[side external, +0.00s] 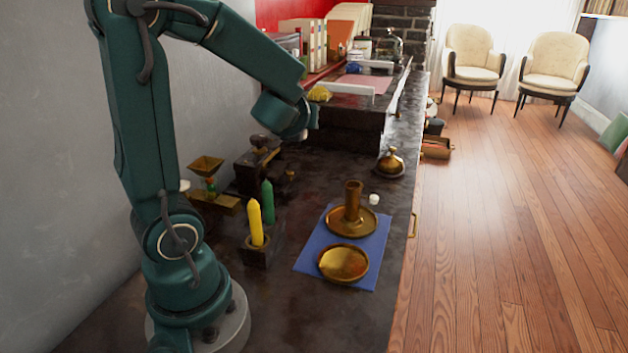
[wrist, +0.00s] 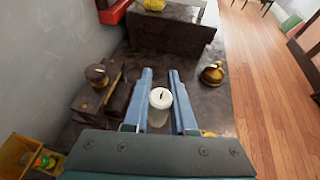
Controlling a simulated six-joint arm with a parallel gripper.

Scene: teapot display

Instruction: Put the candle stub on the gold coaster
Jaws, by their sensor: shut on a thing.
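In the wrist view, my gripper (wrist: 160,75) has its two blue fingers either side of a white candle stub (wrist: 160,98) with a dark wick, holding it from both sides. In the side view, the end of my arm hangs over the counter near the wooden grinder, and the fingers and held stub do not show clearly. The gold coaster (side external: 343,264) is a shallow round dish on the near part of the blue mat (side external: 310,250). It looks empty and lies well apart from my arm's end.
A brass candlestick (side external: 352,203) with a wide base stands behind the coaster. A small white cylinder (side external: 374,199) is beside it. A yellow candle (side external: 255,223) and a green candle (side external: 267,202) stand left of the mat. A brass bell (side external: 390,163) and the grinder (side external: 257,165) are farther back.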

